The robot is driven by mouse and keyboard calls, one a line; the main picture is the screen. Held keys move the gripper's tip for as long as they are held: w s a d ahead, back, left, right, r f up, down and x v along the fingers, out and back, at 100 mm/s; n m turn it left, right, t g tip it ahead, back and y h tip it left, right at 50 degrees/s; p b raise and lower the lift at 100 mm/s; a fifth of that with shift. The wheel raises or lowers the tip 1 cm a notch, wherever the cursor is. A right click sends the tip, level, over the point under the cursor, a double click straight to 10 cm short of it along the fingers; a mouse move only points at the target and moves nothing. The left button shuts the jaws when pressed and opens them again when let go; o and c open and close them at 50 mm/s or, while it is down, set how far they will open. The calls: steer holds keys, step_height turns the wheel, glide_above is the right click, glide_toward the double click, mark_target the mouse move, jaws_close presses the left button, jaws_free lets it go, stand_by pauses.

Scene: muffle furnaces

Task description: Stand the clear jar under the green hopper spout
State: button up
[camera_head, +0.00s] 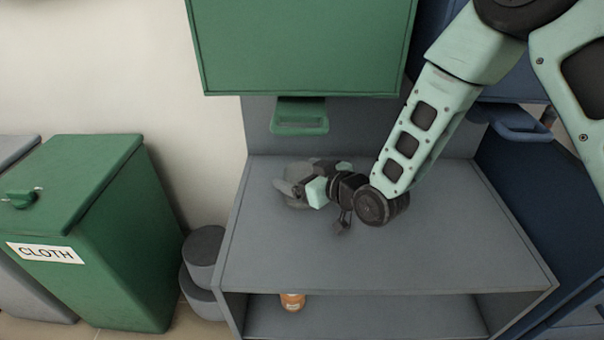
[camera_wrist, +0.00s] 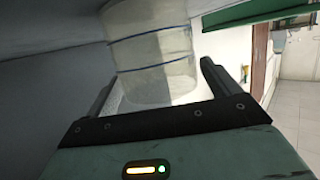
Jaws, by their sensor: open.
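The clear jar (camera_wrist: 150,50), with thin blue lines around it, fills the upper middle of the wrist view. It is between the two dark fingers of my open gripper (camera_wrist: 155,88), with a visible gap on the right. In the head view my gripper (camera_head: 290,189) is low over the grey bench top, pointing left. A pale rounded shape there seems to be the jar, mostly hidden by the gripper. The green hopper (camera_head: 305,45) hangs above and behind, with its green spout (camera_head: 300,118) just above and beyond my gripper. I cannot tell whether the jar is exactly under it.
The grey bench (camera_head: 430,250) is clear in front and to the right. An orange-brown jar (camera_head: 292,301) stands on the shelf below. A blue spout (camera_head: 520,123) is at right. A green bin labelled CLOTH (camera_head: 110,220) and grey round containers (camera_head: 203,247) stand left.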

steer(key=shift+r, duration=0.1)
steer(key=shift+r+p, duration=0.3)
steer(key=shift+p, duration=0.05)
steer(key=s+d+r+g+h, duration=0.3)
steer(key=s+d, duration=0.1)
steer(key=s, duration=0.6)
steer(key=s+d+r+g+h, duration=0.3)
steer(key=s+d+r+g, duration=0.1)
steer(key=s, duration=0.6)
steer(key=s+d+r+m+g+h, duration=0.1)
steer(key=s+d+r+g+h, duration=0.2)
steer(key=s, duration=0.7)
steer(key=d+r, duration=0.1)
steer(key=d, duration=0.1)
steer(key=shift+s+d+g+p, duration=0.3)
steer(key=shift+s+d+p, duration=0.05)
